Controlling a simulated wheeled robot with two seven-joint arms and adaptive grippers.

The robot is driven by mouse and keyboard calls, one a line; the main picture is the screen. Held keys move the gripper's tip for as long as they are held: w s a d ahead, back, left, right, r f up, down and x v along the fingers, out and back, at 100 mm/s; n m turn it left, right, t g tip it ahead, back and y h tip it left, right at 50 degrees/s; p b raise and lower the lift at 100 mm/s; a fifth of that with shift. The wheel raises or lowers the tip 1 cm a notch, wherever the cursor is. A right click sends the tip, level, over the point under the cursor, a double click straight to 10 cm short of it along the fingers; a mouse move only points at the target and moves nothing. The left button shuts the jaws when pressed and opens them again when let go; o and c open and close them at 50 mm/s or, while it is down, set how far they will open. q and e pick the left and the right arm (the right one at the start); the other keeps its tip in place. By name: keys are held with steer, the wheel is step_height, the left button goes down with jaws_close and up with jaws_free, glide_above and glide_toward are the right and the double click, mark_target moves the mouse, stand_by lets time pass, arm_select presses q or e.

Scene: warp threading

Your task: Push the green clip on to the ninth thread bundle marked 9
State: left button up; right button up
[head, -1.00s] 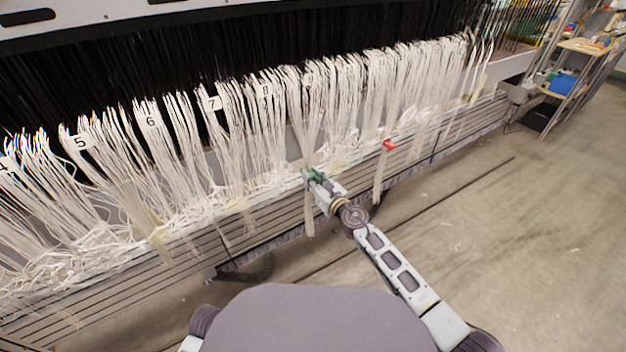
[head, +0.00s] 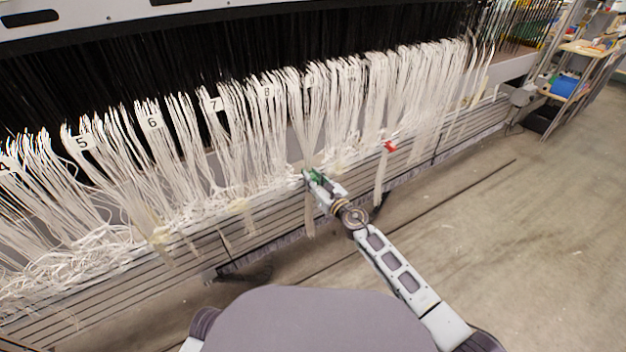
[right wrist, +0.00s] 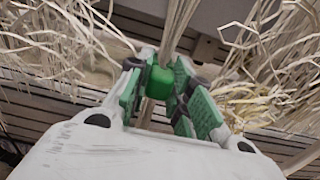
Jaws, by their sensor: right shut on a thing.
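My right gripper (head: 315,178) is in front of the ninth thread bundle (head: 308,125), low down near the slatted beam. Its label is too faint to read clearly, but it hangs just right of the one marked 8. In the right wrist view the gripper (right wrist: 165,88) is shut on the green clip (right wrist: 160,82), which sits between the green-padded fingers. The white bundle (right wrist: 179,25) runs down to the clip, and strands show below it. I cannot tell whether the clip is fully around the bundle. My left gripper is out of view.
A red clip (head: 389,146) is on a bundle to the right. Other white bundles with number tags hang on both sides, with loose thread ends over the slatted beam (head: 130,285). A shelf (head: 585,48) stands at far right. The floor in front is open.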

stand_by(0.3)
steer(key=o, duration=0.9)
steer(key=shift+w+a, duration=0.1)
steer(key=o, duration=0.4)
steer(key=shift+s+d, duration=0.2)
steer(key=shift+p+v, duration=0.4)
steer(key=shift+v, duration=3.9)
